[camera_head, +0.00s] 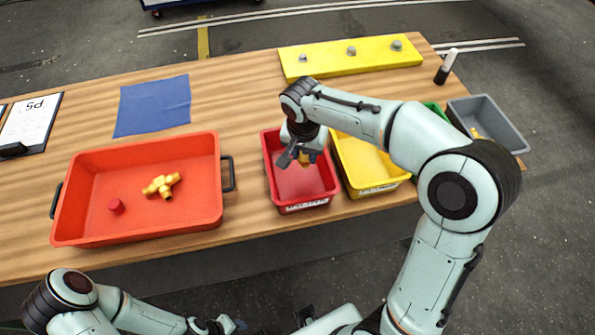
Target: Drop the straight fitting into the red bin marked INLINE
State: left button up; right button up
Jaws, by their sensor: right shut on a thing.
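My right gripper (304,157) is over the small red bin (303,187), pointing down. It is shut on a small brass-yellow fitting (305,160), which shows only in part between the fingers, so its shape is hard to tell. The red bin has a white label on its front wall, too small to read surely. The bin's visible floor is bare. My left gripper (226,324) is low at the bottom edge, away from the table, and its jaws are too small to judge.
A large orange-red tray (88,163) holds a brass branched fitting (161,185) and a red cap (116,206). A yellow bin (364,163), a mostly hidden green bin (436,110) and a grey bin (498,120) stand to the right. A yellow board (375,60) lies behind.

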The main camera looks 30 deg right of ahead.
jog(key=shift+w, duration=0.1)
jog(key=o, duration=1.2)
pick_arm(q)
jog(key=shift+w+r+p, duration=0.85)
jog(key=shift+r, duration=0.15)
pick_arm(e)
jog(key=r, duration=0.4)
jog(key=s+a+r, duration=0.1)
jog(key=r, duration=0.8)
jog(key=shift+s+a+r, duration=0.1)
jog(key=shift+s+a, duration=0.05)
jog(key=shift+s, duration=0.1)
